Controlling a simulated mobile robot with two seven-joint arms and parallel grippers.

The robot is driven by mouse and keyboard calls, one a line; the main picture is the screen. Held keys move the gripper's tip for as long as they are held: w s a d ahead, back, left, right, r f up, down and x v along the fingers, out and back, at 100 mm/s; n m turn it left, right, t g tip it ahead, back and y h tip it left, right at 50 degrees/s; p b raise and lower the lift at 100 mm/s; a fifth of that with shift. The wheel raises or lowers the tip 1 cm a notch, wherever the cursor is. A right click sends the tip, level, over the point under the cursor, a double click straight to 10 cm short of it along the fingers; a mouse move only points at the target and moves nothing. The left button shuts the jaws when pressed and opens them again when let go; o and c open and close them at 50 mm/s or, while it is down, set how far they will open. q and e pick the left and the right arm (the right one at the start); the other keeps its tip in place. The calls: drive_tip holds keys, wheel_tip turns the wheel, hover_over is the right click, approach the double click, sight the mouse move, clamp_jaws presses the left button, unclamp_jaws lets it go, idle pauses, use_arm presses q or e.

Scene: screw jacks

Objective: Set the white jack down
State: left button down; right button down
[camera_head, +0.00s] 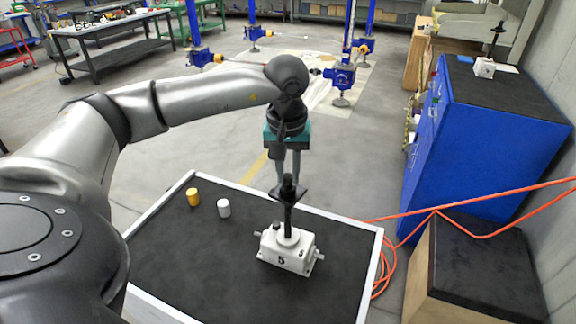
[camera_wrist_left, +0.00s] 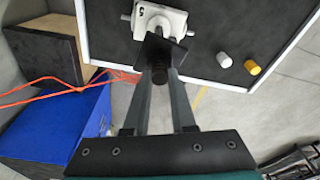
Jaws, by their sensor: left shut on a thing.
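The white jack (camera_head: 288,252) has a white body marked 5 and a black screw with a black square plate. It is upright at the front right of the black table with a white rim (camera_head: 160,206). I cannot tell whether its base touches the table top. My left gripper (camera_head: 288,188) comes from above and is shut on the black screw's upper part. The left wrist view also shows the jack's body (camera_wrist_left: 160,20), its plate partly covering it, between the fingers (camera_wrist_left: 158,75). My right gripper is not in view.
A yellow cylinder (camera_head: 193,197) and a white cylinder (camera_head: 224,207) stand left of the jack. A blue cabinet (camera_head: 440,150) with another white jack (camera_head: 484,68) on top stands at the right. Orange cables (camera_head: 400,232) run beside the table. The table's front left is clear.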

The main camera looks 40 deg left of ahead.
use_arm(q)
drive_tip(key=shift+w+r, duration=0.1)
drive_tip(key=shift+w, duration=0.05)
drive_tip(key=c, duration=1.2)
unclamp_jaws()
drive_tip(key=shift+s+f, duration=0.2)
drive_tip(key=shift+f, duration=0.15)
drive_tip(key=o, duration=0.5)
drive_tip(key=shift+r, duration=0.1)
drive_tip(key=shift+c, duration=0.2)
drive_tip(key=shift+r, duration=0.1)
wheel_tip(320, 180, up, 12)
drive_tip(key=s+d, duration=0.1)
drive_tip(key=shift+s, duration=0.15)
